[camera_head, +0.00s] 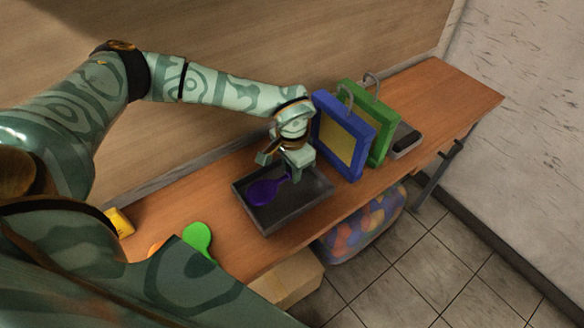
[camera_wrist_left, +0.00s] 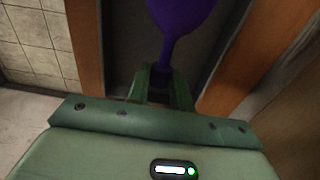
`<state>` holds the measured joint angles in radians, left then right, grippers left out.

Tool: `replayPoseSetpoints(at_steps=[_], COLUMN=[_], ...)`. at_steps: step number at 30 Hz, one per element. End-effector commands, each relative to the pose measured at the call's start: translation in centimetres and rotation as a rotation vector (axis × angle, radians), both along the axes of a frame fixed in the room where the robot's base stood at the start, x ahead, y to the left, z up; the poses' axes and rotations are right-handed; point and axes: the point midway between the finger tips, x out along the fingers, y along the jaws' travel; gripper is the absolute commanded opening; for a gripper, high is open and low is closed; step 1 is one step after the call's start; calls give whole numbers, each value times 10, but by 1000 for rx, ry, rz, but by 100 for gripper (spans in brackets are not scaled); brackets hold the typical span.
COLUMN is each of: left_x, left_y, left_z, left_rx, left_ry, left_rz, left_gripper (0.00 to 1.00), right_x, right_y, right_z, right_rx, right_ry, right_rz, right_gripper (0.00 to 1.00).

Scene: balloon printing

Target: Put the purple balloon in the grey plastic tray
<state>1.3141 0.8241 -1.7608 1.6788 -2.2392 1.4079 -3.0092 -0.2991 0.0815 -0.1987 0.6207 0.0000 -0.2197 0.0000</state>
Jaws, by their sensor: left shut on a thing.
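The purple balloon (camera_head: 264,192) is flat, with a round body and a narrow neck. In the head view it is over the grey plastic tray (camera_head: 286,219), inside its outline. My left gripper (camera_head: 290,176) is shut on the balloon's neck, above the tray. In the left wrist view the neck of the purple balloon (camera_wrist_left: 180,18) runs down between the fingers of my left gripper (camera_wrist_left: 160,82). I cannot tell whether the balloon touches the tray floor. My right gripper is not in view.
Blue (camera_head: 326,104) and green (camera_head: 384,142) frames stand right of the tray. A green balloon (camera_head: 198,236) and a yellow item (camera_head: 119,222) lie at the left on the wooden table (camera_head: 450,92). A bag of coloured balls (camera_head: 362,226) and a cardboard box (camera_head: 288,277) are below the front edge.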

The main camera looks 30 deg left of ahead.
Motion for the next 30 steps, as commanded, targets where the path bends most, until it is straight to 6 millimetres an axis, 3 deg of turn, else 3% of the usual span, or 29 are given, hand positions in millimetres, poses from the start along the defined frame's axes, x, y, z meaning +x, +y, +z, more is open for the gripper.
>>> replayPoseSetpoints(at_steps=[12, 13, 15, 25, 30], left_x=[0, 0, 0, 0, 1], left_y=[0, 0, 0, 0, 0], left_z=[-11, -11, -11, -7, 20], left_rx=[0, 0, 0, 0, 0], left_ry=[1, 1, 1, 0, -4], left_rz=[-1, -1, 0, 0, -1], left_gripper=[4, 25, 44, 44, 44], right_x=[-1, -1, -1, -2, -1], right_y=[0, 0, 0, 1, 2], right_z=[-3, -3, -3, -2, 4], right_rx=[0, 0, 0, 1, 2], right_ry=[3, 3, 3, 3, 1], right_rz=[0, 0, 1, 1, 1], right_gripper=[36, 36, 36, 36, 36])
